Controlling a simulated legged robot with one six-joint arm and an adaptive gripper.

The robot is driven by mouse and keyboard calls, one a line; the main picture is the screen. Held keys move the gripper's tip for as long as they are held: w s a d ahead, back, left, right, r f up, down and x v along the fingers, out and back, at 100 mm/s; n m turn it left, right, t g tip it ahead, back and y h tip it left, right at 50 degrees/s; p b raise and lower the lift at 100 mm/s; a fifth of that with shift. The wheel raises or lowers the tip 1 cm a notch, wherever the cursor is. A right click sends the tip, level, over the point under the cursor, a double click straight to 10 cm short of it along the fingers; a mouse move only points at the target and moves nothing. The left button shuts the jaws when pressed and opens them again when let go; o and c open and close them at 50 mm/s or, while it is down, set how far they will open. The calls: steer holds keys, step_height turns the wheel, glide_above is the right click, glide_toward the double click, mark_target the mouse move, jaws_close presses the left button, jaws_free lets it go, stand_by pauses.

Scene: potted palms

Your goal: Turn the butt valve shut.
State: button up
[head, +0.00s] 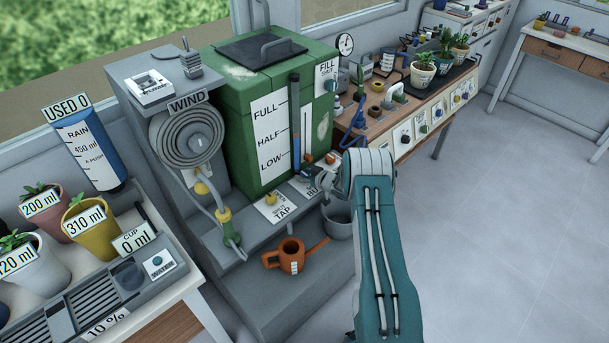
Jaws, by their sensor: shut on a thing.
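The green water butt (238,150) stands at the centre, with a FULL, HALF and LOW scale and a blue level tube on its front. My gripper (318,181) is at the butt's lower right front, at the right end of the grey ledge. It is shut on the butt valve there; its fingers and wrist hide most of the valve, so its angle cannot be told. A label starting "BU" shows partly beside the gripper. A second label, ending in TAP (277,208), lies to the left with a yellow knob on it.
An orange watering can (291,256) stands on the low step, with a grey bucket (337,221) right of it under my gripper. A hose reel (190,138) is to the left. A bench (415,150) with plants and tools is behind right. The floor at right is clear.

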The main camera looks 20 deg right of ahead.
steer(key=o, duration=1.2)
steer(key=shift+c, duration=0.2)
steer(key=v, duration=1.1)
steer(key=shift+s+d+r, duration=0.2)
steer(key=shift+s, duration=0.1)
